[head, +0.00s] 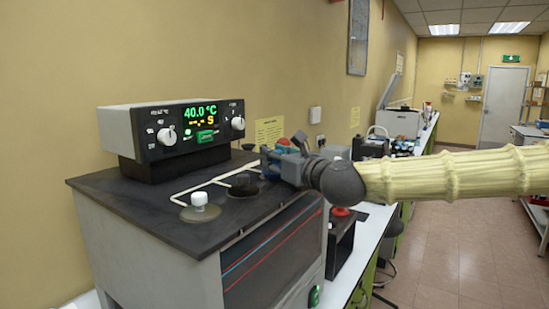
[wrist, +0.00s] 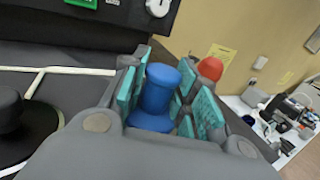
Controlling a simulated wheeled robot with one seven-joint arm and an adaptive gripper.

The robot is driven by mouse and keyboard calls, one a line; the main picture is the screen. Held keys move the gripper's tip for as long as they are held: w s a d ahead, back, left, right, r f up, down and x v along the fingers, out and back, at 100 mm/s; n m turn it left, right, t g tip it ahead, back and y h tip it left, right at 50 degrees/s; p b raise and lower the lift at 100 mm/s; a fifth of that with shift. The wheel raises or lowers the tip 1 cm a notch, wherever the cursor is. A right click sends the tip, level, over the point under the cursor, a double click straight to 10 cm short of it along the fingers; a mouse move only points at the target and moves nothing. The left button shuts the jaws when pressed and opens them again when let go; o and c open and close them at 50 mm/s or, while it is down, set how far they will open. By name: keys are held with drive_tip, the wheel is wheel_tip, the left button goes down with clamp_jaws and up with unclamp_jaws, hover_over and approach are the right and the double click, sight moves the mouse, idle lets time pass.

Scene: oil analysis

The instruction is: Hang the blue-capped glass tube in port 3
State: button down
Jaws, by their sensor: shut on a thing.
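My gripper (head: 273,160) is over the back right part of the bath's black top (head: 130,185) in the head view. In the wrist view its teal pads (wrist: 129,88) are shut on the blue cap (wrist: 157,90) of the glass tube. The tube below the cap is hidden by the gripper. A red cap (wrist: 210,68) shows just beyond the pads; it also shows above the gripper in the head view (head: 284,142). A white-capped port (head: 199,201) is at the front left of the top. A black-capped port (head: 243,187) lies between it and my gripper. Port numbers are not readable.
The control box (head: 172,130), showing 40.0 °C, stands at the back of the bath top. White lines (head: 215,181) run across the top between the ports. A bench (head: 372,225) with other equipment extends along the wall to the right. The floor (head: 455,230) beyond is open.

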drive_tip(key=shift+s+a+f+b, duration=0.1)
drive_tip(key=shift+f+b, duration=0.15)
drive_tip(key=shift+f, duration=0.2)
drive_tip(key=shift+s+a+f+b, duration=0.1)
drive_tip(key=shift+f+b, duration=0.15)
drive_tip(key=shift+f, duration=0.15)
drive_tip(key=c, duration=1)
unclamp_jaws()
drive_tip(key=shift+f, duration=0.15)
drive_tip(key=shift+c, duration=0.2)
drive_tip(key=shift+d, duration=0.1)
drive_tip(key=r+v, duration=0.2)
drive_tip(key=v, duration=0.9)
drive_tip(key=shift+s+d, duration=0.2)
drive_tip(key=shift+d, duration=0.2)
